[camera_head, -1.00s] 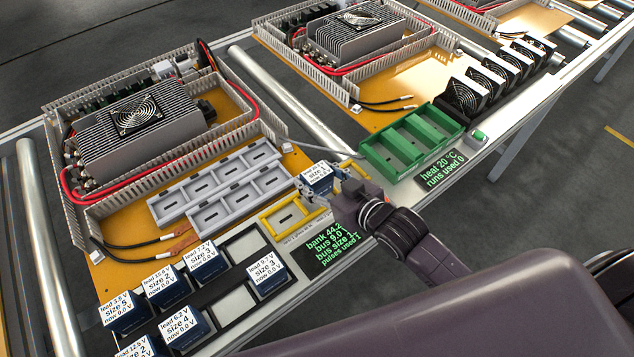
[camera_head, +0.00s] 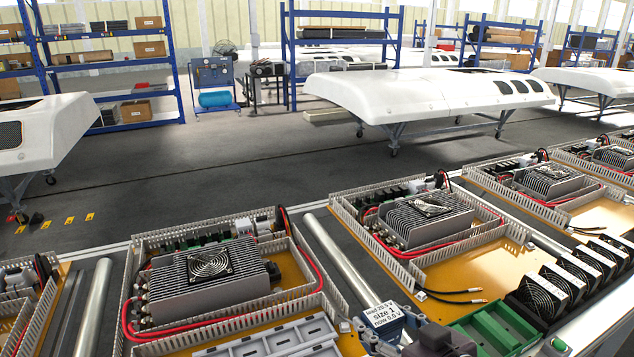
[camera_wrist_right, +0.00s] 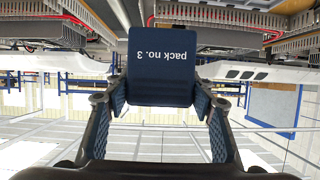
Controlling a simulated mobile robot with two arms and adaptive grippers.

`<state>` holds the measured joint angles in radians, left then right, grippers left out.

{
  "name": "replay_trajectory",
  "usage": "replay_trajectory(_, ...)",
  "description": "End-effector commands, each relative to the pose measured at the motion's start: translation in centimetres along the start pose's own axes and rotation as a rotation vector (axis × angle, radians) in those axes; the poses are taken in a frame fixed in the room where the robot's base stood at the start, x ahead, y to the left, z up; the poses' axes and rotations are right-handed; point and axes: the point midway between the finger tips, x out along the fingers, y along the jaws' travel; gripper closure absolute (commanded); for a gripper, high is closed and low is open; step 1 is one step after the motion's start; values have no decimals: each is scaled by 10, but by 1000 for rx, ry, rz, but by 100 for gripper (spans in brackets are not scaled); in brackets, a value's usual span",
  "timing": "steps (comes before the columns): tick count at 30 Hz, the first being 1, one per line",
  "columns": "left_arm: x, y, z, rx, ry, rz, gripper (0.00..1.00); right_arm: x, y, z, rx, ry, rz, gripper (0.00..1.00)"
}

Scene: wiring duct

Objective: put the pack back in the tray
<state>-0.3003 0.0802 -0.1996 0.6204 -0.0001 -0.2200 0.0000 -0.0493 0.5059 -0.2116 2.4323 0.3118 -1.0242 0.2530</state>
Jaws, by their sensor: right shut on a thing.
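A dark blue pack (camera_head: 383,318) with a white top label reading "size 1" is at the bottom centre of the head view. My right gripper (camera_head: 392,334) is shut on it and holds it near the metal roller. In the right wrist view, the pack (camera_wrist_right: 160,70) sits between the two fingers, its face reading "pack no. 3" upside down. The black tray with the other packs is outside both current views. My left gripper is not in view.
Grey slotted holders (camera_head: 275,343) lie at the bottom edge, left of the pack. A green open tray (camera_head: 497,330) is to its right, with black fan units (camera_head: 545,295) beyond. A finned power unit (camera_head: 205,275) and a metal roller (camera_head: 340,262) stand close behind.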

Motion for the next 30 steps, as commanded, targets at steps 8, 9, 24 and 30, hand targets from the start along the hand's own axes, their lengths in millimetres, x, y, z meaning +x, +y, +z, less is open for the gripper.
replay_trajectory(8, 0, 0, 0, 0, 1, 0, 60, -14, 3, 39, -56, -5, -138, 86)
replay_trajectory(9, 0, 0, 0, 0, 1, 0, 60, -17, 3, 43, -67, -4, -161, 86)
replay_trajectory(24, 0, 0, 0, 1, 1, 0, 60, -75, 4, 51, -191, -1, -448, 86)
replay_trajectory(30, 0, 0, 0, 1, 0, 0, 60, -96, 4, 37, -220, -1, -518, 86)
